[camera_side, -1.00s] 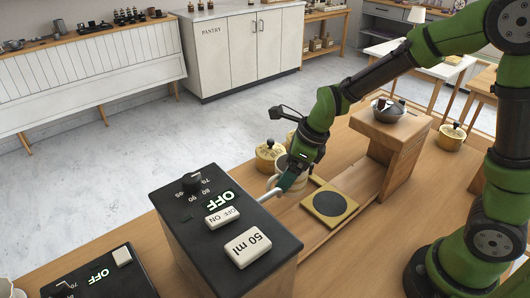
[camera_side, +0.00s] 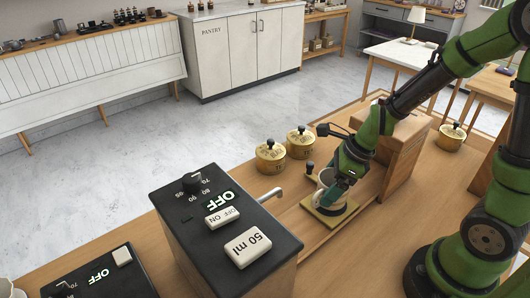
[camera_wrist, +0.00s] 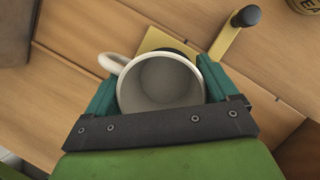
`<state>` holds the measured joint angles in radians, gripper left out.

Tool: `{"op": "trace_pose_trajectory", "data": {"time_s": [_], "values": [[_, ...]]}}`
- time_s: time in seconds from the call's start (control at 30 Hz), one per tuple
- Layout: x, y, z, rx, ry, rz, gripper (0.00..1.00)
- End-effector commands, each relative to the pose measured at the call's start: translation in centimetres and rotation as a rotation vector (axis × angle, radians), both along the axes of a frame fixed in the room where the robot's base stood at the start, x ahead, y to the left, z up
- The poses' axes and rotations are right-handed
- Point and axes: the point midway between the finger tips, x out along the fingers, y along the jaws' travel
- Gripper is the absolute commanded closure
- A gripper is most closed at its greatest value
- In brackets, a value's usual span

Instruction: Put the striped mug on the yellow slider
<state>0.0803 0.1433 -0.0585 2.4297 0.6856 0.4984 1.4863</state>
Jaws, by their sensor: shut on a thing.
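The mug (camera_wrist: 160,84) is off-white inside, with its handle at the upper left in the wrist view. Its stripes do not show there. My gripper (camera_side: 334,194) is shut on the mug, a teal finger on each side of it. In the side view the mug (camera_side: 326,176) is mostly hidden behind my gripper. The yellow slider (camera_side: 318,213) lies under the mug and gripper; its yellow plate (camera_wrist: 153,40) and dark pad also show past the mug in the wrist view. I cannot tell whether the mug touches the pad.
The slider has a black-knobbed handle (camera_wrist: 245,17). A black-topped machine (camera_side: 225,225) with a metal spout stands left of the slider. A wooden stand (camera_side: 402,145) is close on the right. Two yellow canisters (camera_side: 270,157) (camera_side: 300,142) stand behind.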

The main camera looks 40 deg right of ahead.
Motion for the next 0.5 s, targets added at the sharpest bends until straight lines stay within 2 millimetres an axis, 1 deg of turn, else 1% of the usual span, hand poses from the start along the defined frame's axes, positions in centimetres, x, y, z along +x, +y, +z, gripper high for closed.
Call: {"op": "trace_pose_trajectory", "data": {"time_s": [0.03, 0.1, 0.47, 0.5], "values": [[-0.06, -0.04, -0.51, 0.000, 0.004, -0.002, 0.51], [-0.05, -0.05, -0.81, 0.000, 0.002, -0.003, 0.51], [-0.02, -0.03, -1.12, -0.001, 0.001, -0.002, 0.51], [-0.04, -0.02, -1.22, -0.001, 0.002, -0.002, 0.12]]}}
